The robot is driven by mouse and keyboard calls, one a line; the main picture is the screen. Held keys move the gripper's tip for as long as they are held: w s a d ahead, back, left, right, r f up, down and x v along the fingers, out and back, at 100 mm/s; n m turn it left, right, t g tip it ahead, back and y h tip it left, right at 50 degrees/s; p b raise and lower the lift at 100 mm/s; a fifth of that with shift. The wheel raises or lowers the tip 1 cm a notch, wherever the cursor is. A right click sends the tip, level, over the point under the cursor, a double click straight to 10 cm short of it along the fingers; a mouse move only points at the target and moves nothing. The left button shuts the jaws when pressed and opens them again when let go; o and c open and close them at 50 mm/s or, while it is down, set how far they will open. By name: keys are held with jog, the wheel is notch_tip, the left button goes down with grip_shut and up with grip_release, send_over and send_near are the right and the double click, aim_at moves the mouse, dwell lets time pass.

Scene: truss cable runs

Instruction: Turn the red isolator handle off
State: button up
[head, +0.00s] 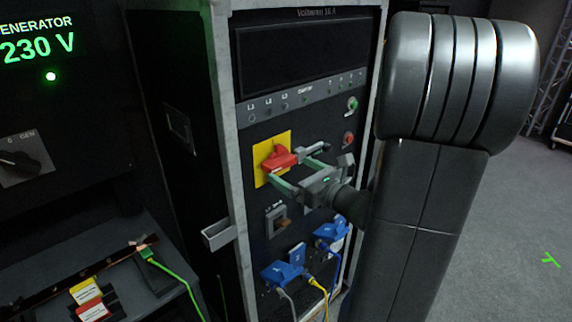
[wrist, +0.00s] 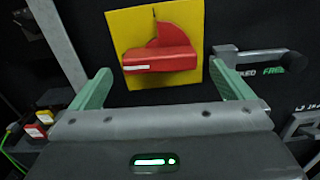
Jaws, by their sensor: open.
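The red isolator handle (head: 279,158) sits on a yellow plate (head: 262,179) on the front of the black rack panel. In the wrist view the handle (wrist: 160,60) has a bar lying about level, with a white mark at its left end and a red pointed part above it. My gripper (head: 296,174) is open in front of the plate. In the wrist view its green fingers (wrist: 160,70) stand apart, one to either side of the handle's bar. Nothing is held, and I see no clear contact with the handle.
A grey lever (wrist: 250,60) sits just right of the plate, close to my right finger, with partly readable green "FREE" lettering. Below are a small switch (head: 278,221) and blue connectors (head: 283,273) with cables. A green button (head: 352,104) and red button (head: 348,138) are to the right.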

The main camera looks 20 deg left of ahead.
aim_at(285, 166)
jog(key=shift+x, duration=1.75)
jog(key=c, duration=0.9)
jog(key=shift+f, duration=0.1)
jog(key=shift+n+b, duration=0.3)
jog(key=shift+b, duration=0.15)
jog(key=o, duration=0.9)
